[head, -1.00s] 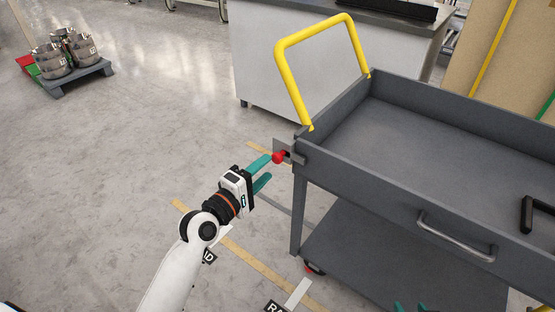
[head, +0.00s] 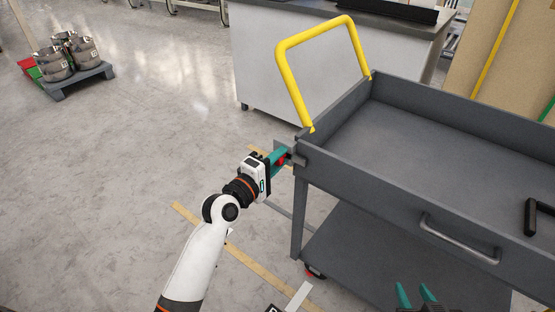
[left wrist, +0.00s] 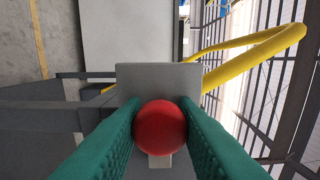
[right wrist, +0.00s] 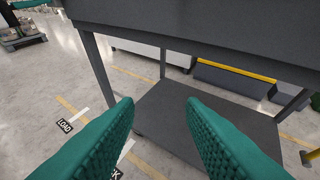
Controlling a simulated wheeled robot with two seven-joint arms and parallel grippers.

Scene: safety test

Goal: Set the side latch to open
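The side latch is a grey plate (left wrist: 158,78) with a round red knob (left wrist: 160,127), at the near left corner of the grey cart. In the head view the red knob (head: 282,160) shows only partly, between the green fingers. My left gripper (head: 281,157) is at the latch, its fingers on both sides of the knob and seemingly touching it. The latch parts behind the knob are mostly hidden. My right gripper (head: 416,294) is open and empty near the cart's front, low in the head view; its spread fingers also show in the right wrist view (right wrist: 160,115).
The cart has a raised tray wall (head: 375,185), a front handle (head: 458,240), a yellow push bar (head: 290,75) and a lower shelf (head: 400,270). A black object (head: 530,215) lies at the tray's right. Open floor (head: 110,190) lies to the left.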

